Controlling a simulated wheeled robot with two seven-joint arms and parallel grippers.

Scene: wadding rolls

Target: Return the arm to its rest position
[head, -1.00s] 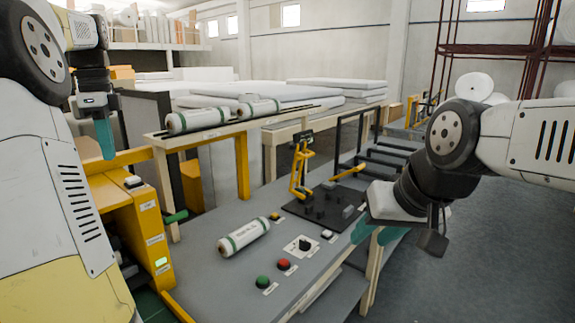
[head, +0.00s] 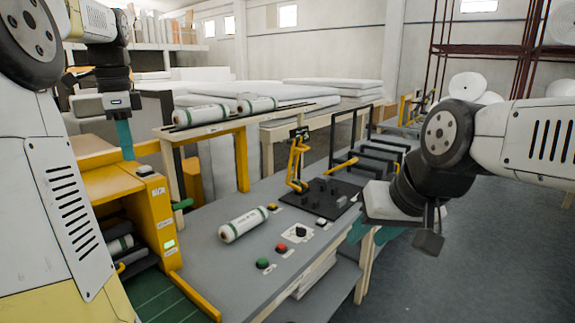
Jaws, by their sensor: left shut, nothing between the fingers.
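My left arm comes in from the left, and its gripper (head: 124,139) hangs pointing down at the upper left, above the yellow machine (head: 130,187). Its teal fingers are together and hold nothing. My right gripper (head: 370,235) points down past the right edge of the grey bench (head: 225,280). Its teal fingers look apart with nothing visible between them, partly hidden by the wrist. A white wrapped roll with green bands (head: 243,224) lies on the bench, apart from both grippers.
Two similar rolls (head: 200,116) (head: 257,105) lie on the raised rack. Another roll (head: 120,245) is inside the yellow machine. The bench carries green (head: 263,263) and red (head: 282,247) buttons and a yellow lever fixture (head: 296,158). Open floor (head: 480,270) lies at right.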

